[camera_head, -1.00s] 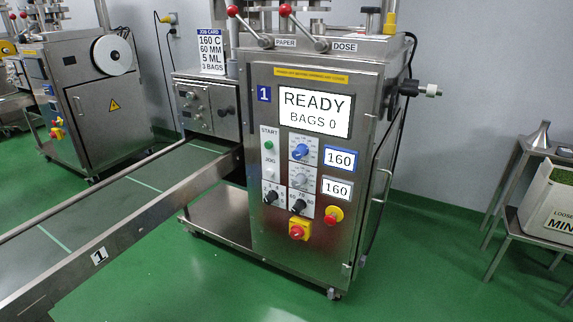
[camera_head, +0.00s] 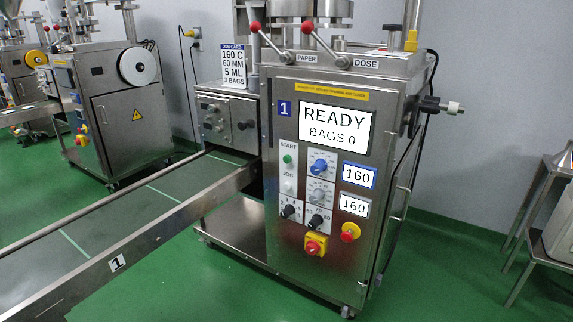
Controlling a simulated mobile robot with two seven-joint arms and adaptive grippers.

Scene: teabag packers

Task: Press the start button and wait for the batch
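The packing machine marked 1 (camera_head: 340,262) stands right of centre in the head view. Its green start button (camera_head: 287,159) sits under the word START on the left of the front panel. The screen (camera_head: 335,126) reads READY, BAGS 0. Two small displays (camera_head: 360,175) both show 160. A job card (camera_head: 232,64) reads 160 C, 60 MM, 5 ML, 3 BAGS. Neither of my grippers shows.
A conveyor (camera_head: 130,222) marked 1 runs from the machine to the lower left. Another machine (camera_head: 120,105) stands at the back left. A metal stand (camera_head: 545,166) is at the right edge. Green floor is open at the front right.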

